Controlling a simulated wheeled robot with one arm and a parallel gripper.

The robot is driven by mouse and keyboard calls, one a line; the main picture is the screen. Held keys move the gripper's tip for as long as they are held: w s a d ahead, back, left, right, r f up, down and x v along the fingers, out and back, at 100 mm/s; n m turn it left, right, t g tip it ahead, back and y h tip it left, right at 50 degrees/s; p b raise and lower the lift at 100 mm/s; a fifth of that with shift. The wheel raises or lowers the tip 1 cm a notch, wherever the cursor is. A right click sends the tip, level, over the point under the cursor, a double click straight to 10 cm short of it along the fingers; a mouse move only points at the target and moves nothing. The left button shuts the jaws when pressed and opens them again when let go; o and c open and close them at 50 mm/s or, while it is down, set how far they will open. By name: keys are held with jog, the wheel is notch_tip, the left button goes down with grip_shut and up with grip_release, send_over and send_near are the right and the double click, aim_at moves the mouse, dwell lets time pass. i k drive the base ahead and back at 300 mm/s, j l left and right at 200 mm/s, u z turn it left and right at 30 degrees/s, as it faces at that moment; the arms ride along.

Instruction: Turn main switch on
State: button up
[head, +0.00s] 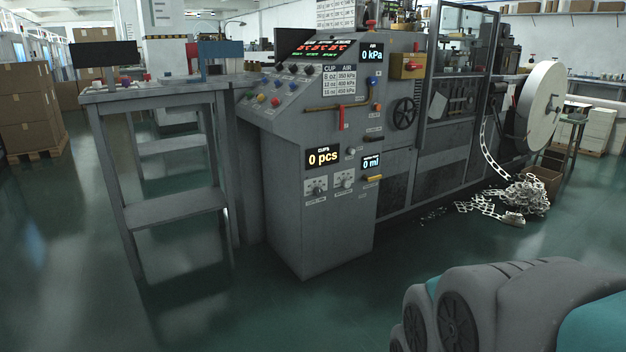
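A grey cup forming machine (318,220) stands in the middle, with its sloped control panel lit. A yellow box with a red knob (409,66) is on its upper front and looks like a main switch. Its label and knob position are too small to read. A red lever (341,118) hangs down from a bar on the front. Two dials (331,183) sit low on the front below a "0 pcs" display (323,156). A pressure display (372,54) reads "0 kPa". My arm shows at the lower right; my gripper is out of view.
A grey metal table (150,95) adjoins the machine's left side. Cardboard boxes (28,110) are stacked at far left. A paper reel (540,108) and a heap of scrap strip (515,198) are at right. The green floor in front is clear.

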aim_at(410, 66)
jog(key=i+l+z, duration=0.2)
jog(key=i+z, duration=0.2)
jog(key=i+l+z, duration=0.1)
jog(key=i+z, duration=0.15)
jog(key=z, duration=0.15)
jog(key=i+z, duration=0.4)
jog(key=i+j+z, duration=0.15)
jog(key=i+z, duration=0.25)
jog(key=k, duration=0.1)
